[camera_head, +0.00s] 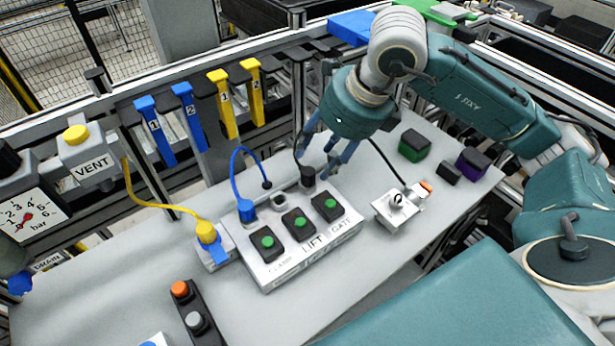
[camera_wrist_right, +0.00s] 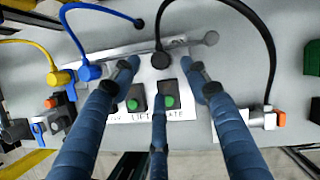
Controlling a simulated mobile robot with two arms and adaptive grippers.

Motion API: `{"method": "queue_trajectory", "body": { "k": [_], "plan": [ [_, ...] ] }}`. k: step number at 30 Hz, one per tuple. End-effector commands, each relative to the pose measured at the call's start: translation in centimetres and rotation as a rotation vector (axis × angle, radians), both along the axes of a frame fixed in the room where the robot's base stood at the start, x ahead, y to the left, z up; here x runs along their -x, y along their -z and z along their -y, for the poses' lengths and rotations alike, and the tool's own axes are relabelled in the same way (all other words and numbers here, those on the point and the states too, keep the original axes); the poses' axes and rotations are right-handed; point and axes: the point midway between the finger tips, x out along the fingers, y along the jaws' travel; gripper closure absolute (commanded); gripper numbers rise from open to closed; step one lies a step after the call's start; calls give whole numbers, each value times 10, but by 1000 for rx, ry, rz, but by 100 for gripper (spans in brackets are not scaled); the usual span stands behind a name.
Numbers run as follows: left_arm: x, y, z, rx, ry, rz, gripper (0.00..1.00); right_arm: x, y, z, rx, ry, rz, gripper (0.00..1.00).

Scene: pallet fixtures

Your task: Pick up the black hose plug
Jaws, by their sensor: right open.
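The black hose plug (camera_head: 308,176) stands upright at the back edge of the white control box (camera_head: 318,250), near its right end. It also shows in the right wrist view (camera_wrist_right: 160,60), with its black hose arching right to a small white valve block (camera_head: 394,208). My right gripper (camera_head: 317,162) is open, its three blue fingers pointing down around and above the plug. In the wrist view the fingertips (camera_wrist_right: 160,73) are spread, with the plug between the two far ones. I cannot tell whether any finger touches it. My left gripper is not in view.
A blue plug (camera_head: 246,210) with a blue hose and a yellow plug (camera_head: 207,232) sit to the left. An empty round socket (camera_head: 279,200) lies between blue and black. Green-black (camera_head: 414,144) and purple-black (camera_head: 473,163) blocks stand right.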

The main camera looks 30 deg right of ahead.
Motion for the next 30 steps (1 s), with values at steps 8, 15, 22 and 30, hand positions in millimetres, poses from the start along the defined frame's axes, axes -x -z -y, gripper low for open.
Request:
{"method": "queue_trajectory", "body": {
  "k": [8, 15, 22, 30],
  "plan": [
    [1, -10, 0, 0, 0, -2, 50, -8, 21, -4, -1, 0, -4, 54],
    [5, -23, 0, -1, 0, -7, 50, -21, 53, -11, -1, 1, -3, 54],
    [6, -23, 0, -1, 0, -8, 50, -24, 61, -12, 0, 0, 1, 54],
    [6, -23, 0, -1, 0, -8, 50, -24, 61, -12, 0, 0, 1, 90]
  ]
}}
